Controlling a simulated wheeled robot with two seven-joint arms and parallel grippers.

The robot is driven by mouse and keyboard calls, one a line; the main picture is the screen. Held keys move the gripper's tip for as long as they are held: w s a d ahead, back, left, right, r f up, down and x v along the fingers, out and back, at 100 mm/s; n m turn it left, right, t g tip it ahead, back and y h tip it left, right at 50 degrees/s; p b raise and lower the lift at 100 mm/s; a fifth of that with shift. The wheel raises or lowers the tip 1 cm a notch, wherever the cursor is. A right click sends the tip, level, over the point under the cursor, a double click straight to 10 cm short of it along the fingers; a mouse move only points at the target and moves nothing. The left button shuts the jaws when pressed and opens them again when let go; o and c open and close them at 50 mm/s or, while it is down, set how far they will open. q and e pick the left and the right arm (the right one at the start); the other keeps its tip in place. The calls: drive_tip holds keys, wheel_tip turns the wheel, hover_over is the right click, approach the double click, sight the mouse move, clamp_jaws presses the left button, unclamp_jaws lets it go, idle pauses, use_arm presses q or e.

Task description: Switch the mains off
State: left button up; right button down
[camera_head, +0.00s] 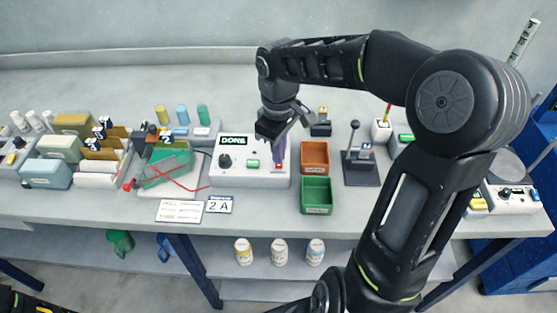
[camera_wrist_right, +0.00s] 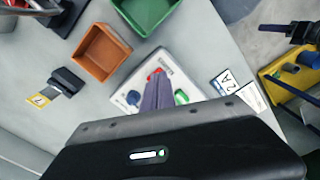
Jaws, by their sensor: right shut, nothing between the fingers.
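A white power box (camera_head: 230,178) stands in the middle of the bench. Its display (camera_head: 234,141) reads "DONE". It has a black knob (camera_head: 225,161), a green button (camera_head: 253,163) and a red switch (camera_head: 278,166) on the right. My right gripper (camera_head: 279,158) points down, its purple fingers shut and empty, right at the red switch. In the right wrist view the shut fingertips (camera_wrist_right: 157,80) meet the red part (camera_wrist_right: 154,73); I cannot tell whether they touch it. The fingers partly hide the switch, so its position is unclear.
An orange tray (camera_head: 315,145) and a green tray (camera_head: 317,210) stand just right of the box. A black lever stand (camera_head: 361,176) is beyond them. A card "2 A" (camera_head: 219,204) lies in front. Racks and a red-wired green block (camera_head: 165,172) stand left.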

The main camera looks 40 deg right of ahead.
drive_tip(key=shift+f+b, duration=0.75)
drive_tip(key=shift+f, duration=0.25)
idle(0.6)
drive_tip(key=shift+r+p, duration=2.85)
drive_tip(key=shift+r, duration=0.7)
